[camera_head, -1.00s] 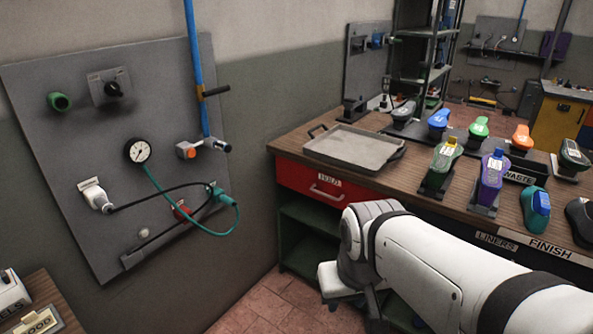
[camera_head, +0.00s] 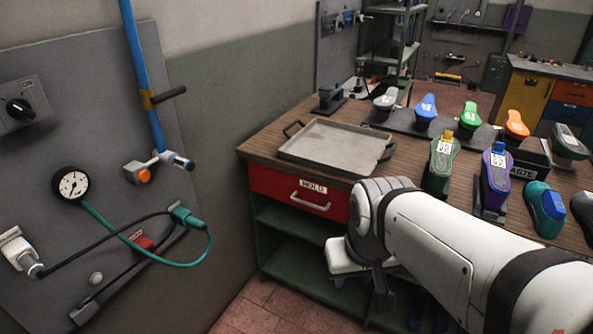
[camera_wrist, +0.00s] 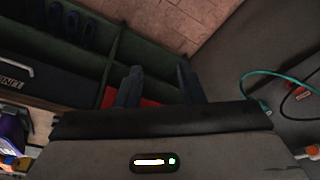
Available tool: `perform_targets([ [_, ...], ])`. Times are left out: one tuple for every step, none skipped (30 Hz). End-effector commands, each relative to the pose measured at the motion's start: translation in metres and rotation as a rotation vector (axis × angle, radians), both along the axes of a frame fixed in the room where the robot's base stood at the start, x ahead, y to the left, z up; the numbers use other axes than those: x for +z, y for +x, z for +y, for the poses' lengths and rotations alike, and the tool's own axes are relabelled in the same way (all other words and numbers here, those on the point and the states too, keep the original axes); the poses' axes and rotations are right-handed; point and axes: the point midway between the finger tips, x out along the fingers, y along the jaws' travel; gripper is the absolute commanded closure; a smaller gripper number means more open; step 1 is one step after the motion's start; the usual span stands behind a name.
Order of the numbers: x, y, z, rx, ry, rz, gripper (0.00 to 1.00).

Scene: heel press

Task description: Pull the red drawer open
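The red drawer (camera_head: 272,184) sits under the left end of the wooden workbench top, below a metal tray. It looks shut, its front flush with the bench. In the wrist view, a red patch (camera_wrist: 148,102), apparently the drawer, shows between my fingers and is mostly hidden by the gripper body. My gripper (camera_wrist: 158,82) is open, its two dark fingers apart with nothing between the tips. In the head view my arm stands right of the drawer, and the fingers are hard to make out.
The metal tray (camera_head: 335,147) lies on the bench above the drawer. Several shoe-shaped pieces stand to its right. Open green shelves (camera_head: 290,249) lie below the drawer. The grey wall panel (camera_head: 95,130) with gauge and hoses is at left. Tiled floor is free before the bench.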

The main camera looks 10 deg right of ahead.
Motion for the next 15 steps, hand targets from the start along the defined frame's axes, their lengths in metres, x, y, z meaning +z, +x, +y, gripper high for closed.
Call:
perform_targets([
  [0.0,0.0,0.0,0.0,0.0,0.001,0.66],
  [-0.001,0.0,0.0,-0.001,0.001,0.001,0.66],
  [-0.002,0.001,0.001,-0.004,0.006,0.002,0.66],
  [-0.005,0.003,0.002,-0.009,0.013,0.003,0.66],
  [-0.008,0.005,0.003,-0.017,0.025,0.005,0.66],
  [-0.014,0.009,0.005,-0.031,0.046,0.008,0.66],
  [-0.02,0.014,0.002,-0.051,0.068,0.011,0.66],
  [-0.026,0.019,0.003,-0.071,0.094,0.014,0.66],
  [-0.035,0.029,0.007,-0.102,0.138,0.019,0.66],
  [-0.043,0.037,0.011,-0.127,0.177,0.022,0.66],
  [-0.052,0.047,0.015,-0.155,0.218,0.027,0.66],
  [-0.063,0.061,0.021,-0.198,0.279,0.032,0.66],
  [-0.071,0.072,0.025,-0.23,0.327,0.035,0.66],
  [-0.079,0.084,0.029,-0.264,0.375,0.037,0.66],
  [-0.088,0.101,0.034,-0.309,0.44,0.039,0.66],
])
